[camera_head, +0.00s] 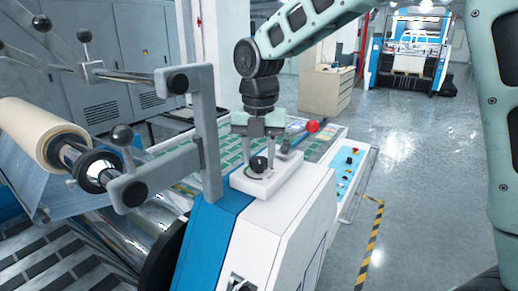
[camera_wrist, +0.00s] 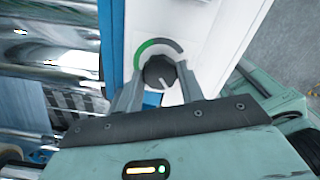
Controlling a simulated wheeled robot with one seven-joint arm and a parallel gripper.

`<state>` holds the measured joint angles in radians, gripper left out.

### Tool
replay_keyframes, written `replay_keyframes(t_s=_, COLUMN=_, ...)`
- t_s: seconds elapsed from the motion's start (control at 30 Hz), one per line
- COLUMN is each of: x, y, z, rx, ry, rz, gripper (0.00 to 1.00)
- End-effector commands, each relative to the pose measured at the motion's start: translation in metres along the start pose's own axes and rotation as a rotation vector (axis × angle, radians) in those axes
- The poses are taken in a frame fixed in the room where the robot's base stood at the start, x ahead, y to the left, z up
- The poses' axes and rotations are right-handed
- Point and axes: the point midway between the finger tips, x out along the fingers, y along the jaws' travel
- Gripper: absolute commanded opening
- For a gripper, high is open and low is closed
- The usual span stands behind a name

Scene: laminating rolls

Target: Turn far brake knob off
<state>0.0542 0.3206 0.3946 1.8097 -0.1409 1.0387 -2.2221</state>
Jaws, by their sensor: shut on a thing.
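A dark round brake knob (camera_head: 258,163) sits on a white raised block on top of the white and blue machine housing. In the wrist view the knob (camera_wrist: 157,70) has a pale pointer line toward the lower right. A dial arc (camera_wrist: 150,46) around it is green on the left and grey on the right. My gripper (camera_head: 258,150) points down over the block. In the wrist view its fingers (camera_wrist: 160,76) stand on both sides of the knob and are shut on it.
A cream roll (camera_head: 40,133) on a shaft and grey brackets with black ball handles (camera_head: 122,135) stand to the left. A red-tipped lever (camera_head: 312,126) is just right of my gripper. A control panel (camera_head: 347,170) lies further right. Open floor is at the right.

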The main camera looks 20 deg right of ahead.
Motion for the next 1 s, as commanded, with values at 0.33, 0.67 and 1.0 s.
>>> replay_keyframes(t_s=0.33, x=-0.0016, y=0.0006, z=-0.0001, rx=-0.111, ry=-0.001, rz=0.001, gripper=0.15)
replay_keyframes(t_s=0.67, x=-0.0009, y=0.0008, z=-0.0003, rx=-0.126, ry=-0.001, rz=0.001, gripper=0.15)
replay_keyframes(t_s=1.0, x=-0.0006, y=0.0004, z=-0.0002, rx=-0.124, ry=-0.001, rz=0.001, gripper=0.60)
